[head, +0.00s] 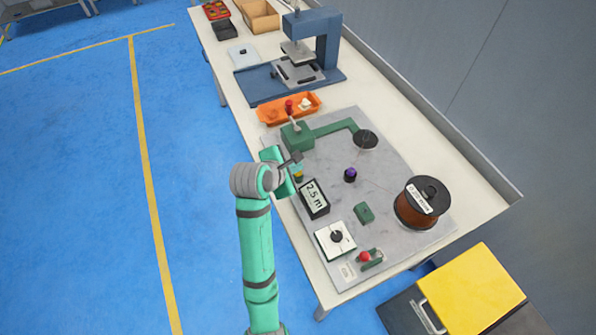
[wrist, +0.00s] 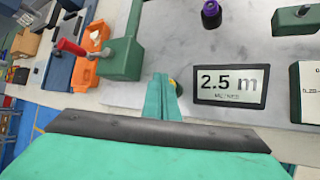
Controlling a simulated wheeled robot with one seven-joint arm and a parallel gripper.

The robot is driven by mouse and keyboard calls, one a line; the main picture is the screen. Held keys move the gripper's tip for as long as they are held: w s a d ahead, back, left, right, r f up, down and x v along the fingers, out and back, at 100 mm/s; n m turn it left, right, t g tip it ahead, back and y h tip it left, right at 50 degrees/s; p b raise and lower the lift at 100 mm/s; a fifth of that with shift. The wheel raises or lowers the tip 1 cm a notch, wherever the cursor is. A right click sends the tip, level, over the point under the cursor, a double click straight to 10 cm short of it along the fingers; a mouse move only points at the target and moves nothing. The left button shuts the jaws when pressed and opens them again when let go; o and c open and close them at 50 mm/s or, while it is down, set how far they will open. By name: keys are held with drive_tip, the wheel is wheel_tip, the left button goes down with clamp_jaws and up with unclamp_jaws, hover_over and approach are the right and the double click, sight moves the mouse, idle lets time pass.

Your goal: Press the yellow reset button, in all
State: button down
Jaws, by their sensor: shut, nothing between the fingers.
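The yellow reset button (wrist: 173,84) shows only as a small yellow bit right beside my fingertips in the wrist view; the fingers hide most of it. In the head view a little yellow (head: 299,178) shows just below my gripper (head: 297,168). My gripper, also in the wrist view (wrist: 163,80), is shut and empty, at the near edge of the grey winder plate (head: 330,160). Whether the fingertips touch the button I cannot tell. The display (head: 314,198) reading "2.5 m" stands just right of the button in the wrist view (wrist: 230,84).
The green winder housing (head: 298,136) with a red-knobbed crank stands close to my gripper. A purple-topped post (head: 350,175), a copper wire spool (head: 417,204), a dial box (head: 335,240) and a red-knobbed lever (head: 368,258) share the plate. An orange tray (head: 270,116) lies beyond.

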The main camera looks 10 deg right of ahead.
drive_tip(key=shift+f, duration=0.25)
drive_tip(key=shift+f, duration=0.5)
idle(0.9)
drive_tip(key=shift+r, duration=0.95)
drive_tip(key=shift+r, duration=0.1)
drive_tip(key=shift+r, duration=2.4)
drive_tip(key=shift+a, duration=0.1)
